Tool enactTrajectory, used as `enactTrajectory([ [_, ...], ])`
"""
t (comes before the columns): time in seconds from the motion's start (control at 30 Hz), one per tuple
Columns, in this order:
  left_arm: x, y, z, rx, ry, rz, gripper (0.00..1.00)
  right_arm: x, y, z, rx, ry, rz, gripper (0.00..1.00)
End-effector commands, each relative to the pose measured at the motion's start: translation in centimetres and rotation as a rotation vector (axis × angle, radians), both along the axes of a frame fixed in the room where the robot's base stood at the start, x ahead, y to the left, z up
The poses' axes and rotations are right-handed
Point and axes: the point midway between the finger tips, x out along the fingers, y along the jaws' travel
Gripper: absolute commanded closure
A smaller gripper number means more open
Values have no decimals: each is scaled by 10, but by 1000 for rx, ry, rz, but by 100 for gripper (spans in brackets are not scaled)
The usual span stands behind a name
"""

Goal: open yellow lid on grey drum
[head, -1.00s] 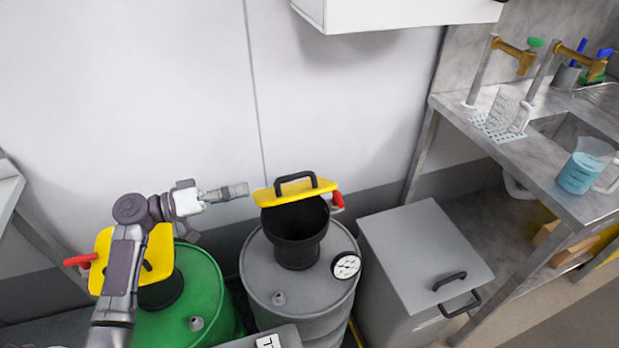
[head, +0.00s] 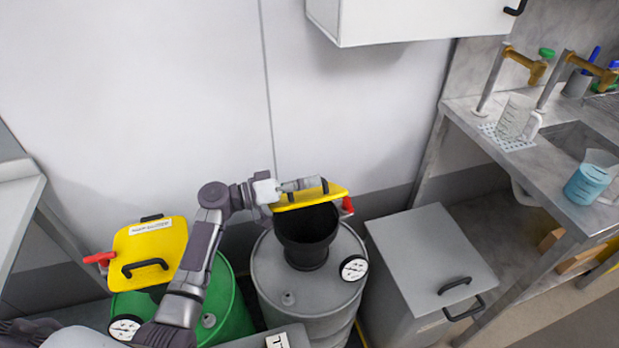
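The grey drum (head: 262,272) stands at the middle bottom, with a black funnel (head: 306,238) on top. Its yellow lid (head: 322,197) is tilted up at the back of the funnel, so the dark funnel mouth shows. A red handle (head: 347,205) sits at the lid's right side. My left gripper (head: 312,184) is at the lid's upper edge, by its black handle. It overlaps the handle in the picture; I cannot tell whether the fingers are closed on it. My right gripper is not in view.
A green drum (head: 236,310) with a yellow lid (head: 150,243) stands left of the grey drum, behind my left arm. A grey box (head: 425,245) stands close on the right. A steel sink bench (head: 500,150) is at right. A white cabinet (head: 400,18) hangs above.

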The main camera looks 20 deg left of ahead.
Motion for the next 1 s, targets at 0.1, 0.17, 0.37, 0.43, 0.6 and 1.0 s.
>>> enactTrajectory([
  [0.1,2,-3,0,0,0,0,61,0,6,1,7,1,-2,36],
  [0.17,3,-4,0,0,0,0,61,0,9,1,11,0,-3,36],
  [0.37,3,-4,0,0,0,0,64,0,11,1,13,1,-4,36],
  [0.43,2,-4,0,0,0,0,76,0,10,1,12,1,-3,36],
  [0.6,2,-4,0,0,0,0,100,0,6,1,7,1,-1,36],
  [1.0,3,-3,0,1,0,1,100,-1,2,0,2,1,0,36],
])
